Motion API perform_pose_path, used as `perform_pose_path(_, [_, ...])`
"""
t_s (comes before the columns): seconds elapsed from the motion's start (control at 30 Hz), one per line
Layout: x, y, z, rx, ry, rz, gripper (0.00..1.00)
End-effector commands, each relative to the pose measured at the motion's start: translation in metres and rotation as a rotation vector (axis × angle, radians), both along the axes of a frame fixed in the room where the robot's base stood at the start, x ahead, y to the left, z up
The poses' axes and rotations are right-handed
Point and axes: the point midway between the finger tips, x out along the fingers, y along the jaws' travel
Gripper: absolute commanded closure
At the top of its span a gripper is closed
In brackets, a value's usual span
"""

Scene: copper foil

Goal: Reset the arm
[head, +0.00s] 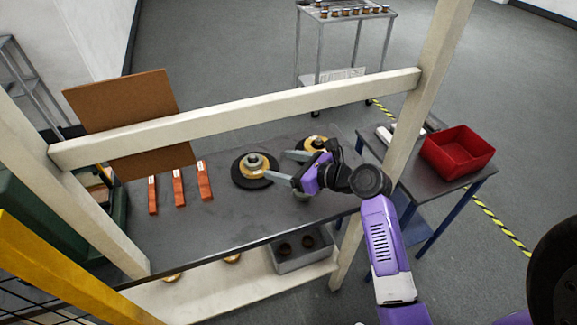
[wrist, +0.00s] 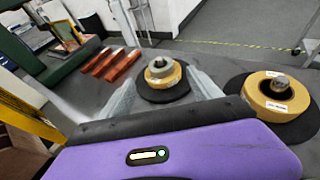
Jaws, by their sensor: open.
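My purple arm reaches over the grey workbench (head: 230,215) from the right in the head view. My gripper (head: 282,165) is open, with its two pale grey fingers spread apart above the bench. In the wrist view the fingers of my gripper (wrist: 162,85) frame a copper-coloured foil roll (wrist: 178,80) with a grey core, resting on a black round pad (wrist: 150,95). Nothing is held between the fingers. That roll also shows left of the gripper in the head view (head: 268,160). A second roll (head: 314,141) sits behind the gripper on its own black pad, partly hidden.
Three orange-red bars (head: 178,187) lie at the bench's left, before a brown board (head: 128,115). A pale beam (head: 240,112) crosses above the bench. A red bin (head: 457,152) stands on the right side table. A grey bin (head: 302,256) sits on the lower shelf.

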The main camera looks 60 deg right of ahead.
Motion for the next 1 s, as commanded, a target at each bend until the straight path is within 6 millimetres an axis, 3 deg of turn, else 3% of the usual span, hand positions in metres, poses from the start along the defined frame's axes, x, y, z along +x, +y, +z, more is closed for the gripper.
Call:
perform_pose_path(0.23, [-0.017,0.0,0.006,0.0,0.001,0.0,0.27])
perform_pose_path(0.87, [-0.017,0.0,0.006,-0.005,0.0,0.002,0.27])
perform_pose_path(1.0, [-0.016,-0.004,0.009,-0.089,-0.009,0.015,0.27])
